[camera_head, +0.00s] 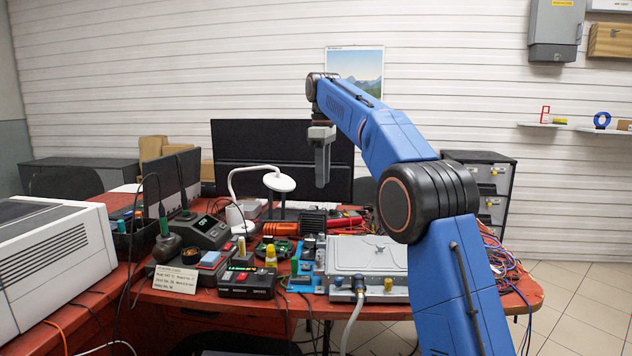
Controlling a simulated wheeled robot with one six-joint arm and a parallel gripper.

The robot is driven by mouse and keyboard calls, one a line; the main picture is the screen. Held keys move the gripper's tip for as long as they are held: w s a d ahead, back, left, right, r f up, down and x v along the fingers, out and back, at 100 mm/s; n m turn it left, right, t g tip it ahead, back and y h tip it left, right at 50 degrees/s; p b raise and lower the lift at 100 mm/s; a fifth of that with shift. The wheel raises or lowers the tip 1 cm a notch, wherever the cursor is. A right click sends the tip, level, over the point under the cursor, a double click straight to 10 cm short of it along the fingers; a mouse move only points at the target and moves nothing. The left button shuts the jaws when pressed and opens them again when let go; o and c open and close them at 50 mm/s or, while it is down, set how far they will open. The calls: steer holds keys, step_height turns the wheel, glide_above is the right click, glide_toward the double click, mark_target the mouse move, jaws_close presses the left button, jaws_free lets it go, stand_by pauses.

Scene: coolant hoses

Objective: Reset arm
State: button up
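My blue arm rises from the lower right, bends at a large black joint, and reaches up and left over the workbench (400,313). My gripper (322,182) hangs from its end, pointing down, in front of the dark monitor (235,150) and clear above the bench items. I see it nearly edge-on, so I cannot tell whether its fingers are open or shut. No object shows at its tip. A silver metal box (367,258) with hose fittings on its front stands on the bench, below and right of my gripper. A grey hose (352,322) hangs from one fitting.
A white desk lamp (279,182) stands just left of my gripper. A soldering station (203,231), a black control box (247,283) and a large white machine (50,262) crowd the left side. Loose cables (503,262) lie at the right. The air above the bench is free.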

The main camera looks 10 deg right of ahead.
steer(key=s+d+f+m+t, duration=0.1)
steer(key=s+d+m, duration=0.3)
steer(key=s, duration=0.9)
steer(key=s+d+f+m+t, duration=0.1)
steer(key=s+d+f+m, duration=0.15)
steer(key=s+d, duration=0.75)
steer(key=s+d+f+m+t, duration=0.1)
steer(key=s+f+m, duration=0.2)
steer(key=s+f, duration=0.8)
steer(key=s+f+m+t, duration=0.1)
steer(key=s+f+m, duration=0.2)
steer(key=s+f, duration=0.8)
steer(key=s, duration=0.7)
steer(key=shift+d+f+m+t, duration=0.3)
steer(key=shift+d+m+t, duration=0.05)
steer(key=shift+t, duration=0.05)
